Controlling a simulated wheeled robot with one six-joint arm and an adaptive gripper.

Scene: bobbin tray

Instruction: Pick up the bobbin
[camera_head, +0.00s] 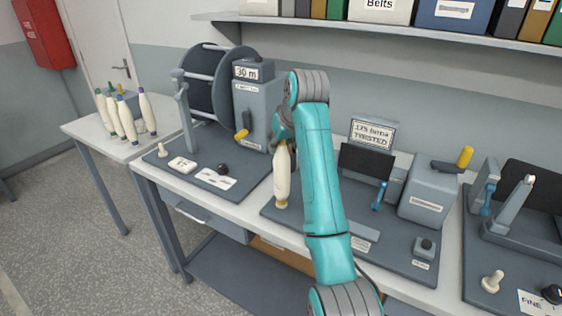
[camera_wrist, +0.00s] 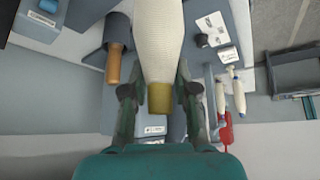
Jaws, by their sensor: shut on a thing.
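A cream bobbin (camera_head: 283,175) hangs upright below my gripper (camera_head: 283,135) in the head view, in front of the twist-testing station. A yellow end shows at its bottom there. Its lower end appears over the left edge of the station's base board; I cannot tell if it touches. In the wrist view the same bobbin (camera_wrist: 158,40) is large and close, with a yellow end between the two fingers of my gripper (camera_wrist: 158,92). The fingers are shut on it. My arm hides part of the station behind.
Several cream bobbins with coloured tips (camera_head: 125,115) stand on the left side table (camera_head: 85,127). A reel machine (camera_head: 257,105) is left of my arm. The twist station's box (camera_head: 430,192) is to the right, with another tester at the far right. A shelf (camera_head: 450,33) runs above.

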